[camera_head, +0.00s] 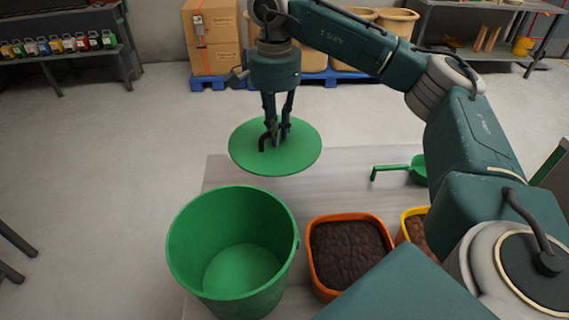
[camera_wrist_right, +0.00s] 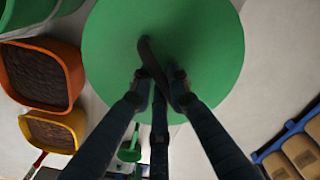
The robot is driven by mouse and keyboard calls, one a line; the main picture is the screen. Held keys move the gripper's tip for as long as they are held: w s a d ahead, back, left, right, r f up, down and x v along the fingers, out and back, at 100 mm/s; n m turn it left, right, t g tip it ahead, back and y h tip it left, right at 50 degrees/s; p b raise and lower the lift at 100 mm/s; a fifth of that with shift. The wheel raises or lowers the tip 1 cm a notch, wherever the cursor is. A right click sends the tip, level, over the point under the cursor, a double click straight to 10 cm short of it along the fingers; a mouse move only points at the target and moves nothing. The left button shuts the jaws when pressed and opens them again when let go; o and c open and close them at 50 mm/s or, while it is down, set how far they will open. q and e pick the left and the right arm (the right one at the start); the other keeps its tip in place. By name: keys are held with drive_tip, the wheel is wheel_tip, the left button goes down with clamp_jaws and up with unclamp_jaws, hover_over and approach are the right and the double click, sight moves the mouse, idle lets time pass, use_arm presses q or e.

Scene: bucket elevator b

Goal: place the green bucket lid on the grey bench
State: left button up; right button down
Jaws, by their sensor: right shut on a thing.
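The green bucket lid (camera_head: 300,158) is a flat round disc with a dark handle on top. My right gripper (camera_head: 275,138) is shut on that handle and holds the lid level, above the far end of the grey bench (camera_head: 345,164). In the right wrist view the lid (camera_wrist_right: 205,45) fills the upper middle, with my right gripper's fingers (camera_wrist_right: 162,88) closed around the dark handle. I cannot tell the exact gap between lid and bench. The green bucket (camera_head: 185,245) stands open and empty at the bench's near left. My left gripper is not in view.
An orange tub (camera_head: 313,265) of dark soil stands right of the bucket, and a yellow tub (camera_head: 403,217) is beside it, partly hidden by my arm. A green scoop (camera_head: 398,168) lies at the bench's far right. Boxes (camera_head: 213,40) on a blue pallet stand behind on the floor.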

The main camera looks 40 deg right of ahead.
wheel_tip(320, 180, down, 9)
drive_tip(key=shift+d+f+p, duration=0.1)
drive_tip(key=shift+p, duration=0.45)
wheel_tip(320, 180, down, 5)
drive_tip(key=shift+r+p, duration=0.1)
drive_tip(key=shift+p, duration=0.25)
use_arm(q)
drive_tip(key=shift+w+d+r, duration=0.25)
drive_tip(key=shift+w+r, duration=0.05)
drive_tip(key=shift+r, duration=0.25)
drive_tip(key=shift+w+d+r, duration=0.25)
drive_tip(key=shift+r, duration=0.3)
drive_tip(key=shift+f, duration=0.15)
use_arm(e)
drive_tip(key=c, duration=2)
unclamp_jaws()
drive_tip(key=shift+c, duration=0.2)
drive_tip(key=o, duration=0.4)
